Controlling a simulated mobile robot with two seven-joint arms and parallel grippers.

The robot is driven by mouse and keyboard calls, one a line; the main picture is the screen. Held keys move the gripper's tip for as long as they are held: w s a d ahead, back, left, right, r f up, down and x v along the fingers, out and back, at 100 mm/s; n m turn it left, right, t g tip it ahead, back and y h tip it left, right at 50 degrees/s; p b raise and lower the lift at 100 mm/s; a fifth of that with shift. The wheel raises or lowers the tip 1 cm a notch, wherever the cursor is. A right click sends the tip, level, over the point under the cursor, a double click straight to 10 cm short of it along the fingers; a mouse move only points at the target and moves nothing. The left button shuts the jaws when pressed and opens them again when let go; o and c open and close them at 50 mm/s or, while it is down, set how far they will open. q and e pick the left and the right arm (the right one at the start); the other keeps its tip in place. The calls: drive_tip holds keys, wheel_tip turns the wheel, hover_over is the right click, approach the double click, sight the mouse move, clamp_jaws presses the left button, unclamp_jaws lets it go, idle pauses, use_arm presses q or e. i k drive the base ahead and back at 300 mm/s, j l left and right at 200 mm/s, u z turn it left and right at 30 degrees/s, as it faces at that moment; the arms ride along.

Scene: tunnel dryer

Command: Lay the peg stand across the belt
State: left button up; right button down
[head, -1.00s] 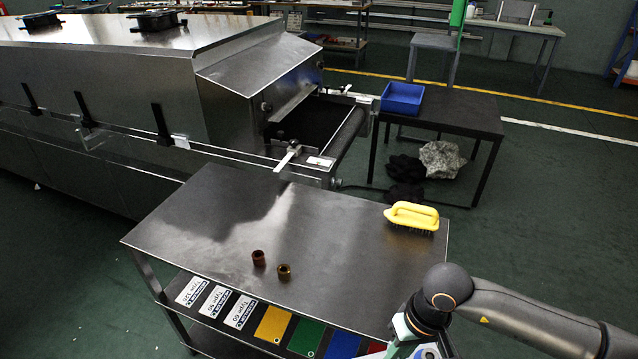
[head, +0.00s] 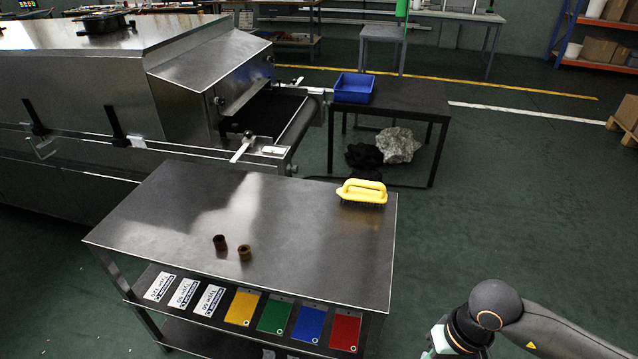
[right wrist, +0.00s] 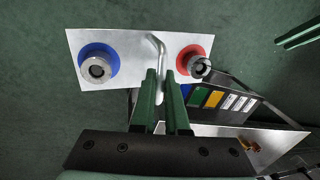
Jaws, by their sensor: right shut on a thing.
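The peg stand is a bright metal plate (right wrist: 122,45) with a blue disc (right wrist: 98,65) and a red disc (right wrist: 194,61). A grey round piece sits on each disc, and a bent rod handle rises between them. My right gripper (right wrist: 167,75) is shut on this handle, with the plate beyond the fingertips. In the head view the right gripper and stand are out of frame; only the arm shows at lower right. The dark belt (head: 265,112) comes out of the steel dryer. Green fingers at the right edge of the wrist view look like my left gripper (right wrist: 280,45), open and empty.
A steel-topped cart (head: 290,235) stands in front of the belt end. It carries a yellow brush (head: 361,191) and two brown rings (head: 220,242). A blue bin (head: 354,87) stands on a dark table (head: 405,97) behind. The floor right of the cart is clear.

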sight(271, 114)
drive_tip(key=z, duration=1.95)
drive_tip(key=i+l+z, duration=0.15)
drive_tip(key=z, duration=0.65)
drive_tip(key=i+l+u, duration=0.1)
drive_tip(key=i, duration=0.35)
drive_tip(key=i+l, duration=0.1)
drive_tip(key=i, duration=0.3)
drive_tip(key=i+u, duration=0.6)
drive_tip(key=u, duration=0.2)
drive_tip(key=i+j+u, duration=0.1)
drive_tip(key=i+u, duration=0.45)
drive_tip(key=u, duration=0.2)
drive_tip(key=i+u, duration=0.25)
drive_tip(key=i, duration=0.15)
drive_tip(key=i+u, duration=0.25)
drive_tip(key=i, duration=0.15)
drive_tip(key=i+u, duration=0.15)
drive_tip(key=i, duration=0.75)
